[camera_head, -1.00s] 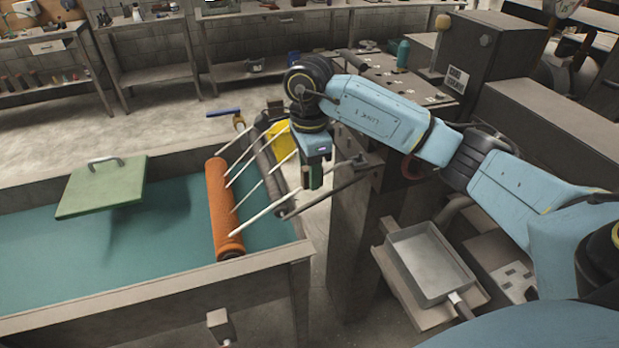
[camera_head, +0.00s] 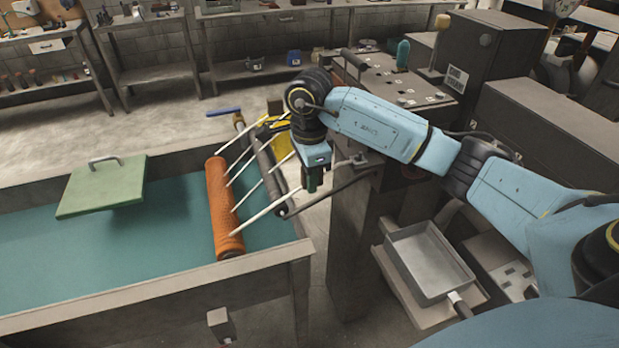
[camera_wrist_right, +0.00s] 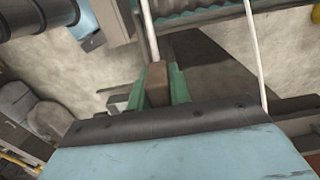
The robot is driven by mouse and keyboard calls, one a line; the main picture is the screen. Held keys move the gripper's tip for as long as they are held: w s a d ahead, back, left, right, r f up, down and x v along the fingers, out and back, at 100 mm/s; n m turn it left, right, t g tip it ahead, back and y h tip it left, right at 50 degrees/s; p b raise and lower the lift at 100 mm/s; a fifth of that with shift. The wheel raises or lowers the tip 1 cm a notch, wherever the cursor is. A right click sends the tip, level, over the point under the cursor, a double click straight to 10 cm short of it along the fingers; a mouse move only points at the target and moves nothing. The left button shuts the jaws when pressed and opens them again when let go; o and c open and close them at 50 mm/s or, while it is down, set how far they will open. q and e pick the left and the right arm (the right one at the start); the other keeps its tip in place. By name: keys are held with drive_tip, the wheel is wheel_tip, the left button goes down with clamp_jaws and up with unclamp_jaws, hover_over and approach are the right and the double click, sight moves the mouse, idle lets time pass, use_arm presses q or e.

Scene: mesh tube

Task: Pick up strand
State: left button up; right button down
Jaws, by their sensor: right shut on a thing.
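Several white strands slant up and right from an orange mesh tube (camera_head: 222,212) on the table. The nearest strand (camera_head: 268,212) ends at my right gripper (camera_head: 311,182), just past the table's right edge. In the right wrist view, this strand (camera_wrist_right: 150,32) runs down between the green fingers of my right gripper (camera_wrist_right: 158,82), which are shut on it. A brown piece between the fingers hides the exact contact. Another strand (camera_wrist_right: 257,55) passes apart on the right. My left gripper is out of view.
A dark roller bar (camera_head: 268,165) stands along the table's right side. A green plate with a handle (camera_head: 103,188) is at the left of the teal table top (camera_head: 120,250). A dark machine (camera_head: 350,225) and a metal pan (camera_head: 430,262) are to the right.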

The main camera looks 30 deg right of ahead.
drive_tip(key=shift+r, duration=0.1)
wheel_tip(320, 180, up, 8)
drive_tip(key=shift+w+r, duration=0.1)
drive_tip(key=shift+r, duration=0.05)
wheel_tip(320, 180, up, 14)
drive_tip(key=p, duration=0.5)
idle(0.5)
